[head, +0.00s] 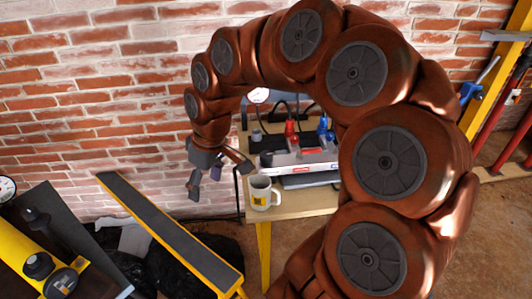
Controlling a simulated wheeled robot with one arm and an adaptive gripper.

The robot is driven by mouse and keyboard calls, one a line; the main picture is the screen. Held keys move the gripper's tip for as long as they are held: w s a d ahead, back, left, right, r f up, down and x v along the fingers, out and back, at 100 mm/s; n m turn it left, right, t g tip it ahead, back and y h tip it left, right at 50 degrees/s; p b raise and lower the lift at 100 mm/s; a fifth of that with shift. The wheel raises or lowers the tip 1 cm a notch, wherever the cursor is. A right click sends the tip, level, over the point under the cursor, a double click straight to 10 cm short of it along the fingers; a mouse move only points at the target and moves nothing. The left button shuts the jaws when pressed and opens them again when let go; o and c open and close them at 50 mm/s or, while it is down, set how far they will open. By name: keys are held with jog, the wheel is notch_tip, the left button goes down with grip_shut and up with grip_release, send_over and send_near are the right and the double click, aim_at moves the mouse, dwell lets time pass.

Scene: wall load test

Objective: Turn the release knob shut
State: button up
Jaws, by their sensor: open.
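My gripper (217,178) hangs at the end of my copper-coloured arm, with its fingers spread and nothing between them. It is left of a wooden table (300,205) and appears higher in the picture than the mug there. I cannot tell for certain which part is the release knob. A small grey knob-like part (257,134) shows at the back left of the table, right of my gripper. Dark round knobs (38,265) show on the yellow-and-black equipment at the lower left. My arm hides part of the table's right side.
A white mug (262,193) stands at the table's front left. Behind it are red (291,133) and blue (325,130) fittings and a white-edged unit (300,168). A yellow-edged beam (170,232) slants below my gripper. A brick wall (90,110) stands behind.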

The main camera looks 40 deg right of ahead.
jog(key=w+d+t, duration=0.1)
jog(key=w+d, duration=0.5)
jog(key=d, duration=0.2)
jog(key=m+t+h, duration=0.1)
jog(key=m+t, duration=0.1)
send_near(267, 155)
jog(key=f, duration=0.2)
jog(key=shift+w+p+x, duration=0.2)
jog(key=shift+p+x, duration=0.65)
jog(key=shift+x, duration=1.05)
jog(key=shift+w+p+x, duration=0.25)
jog(key=shift+p+x, duration=0.6)
jog(key=shift+x, duration=1.1)
jog(key=shift+r, duration=0.2)
jog(key=shift+c, duration=0.2)
jog(key=c, duration=1.1)
jog(key=shift+f, duration=0.1)
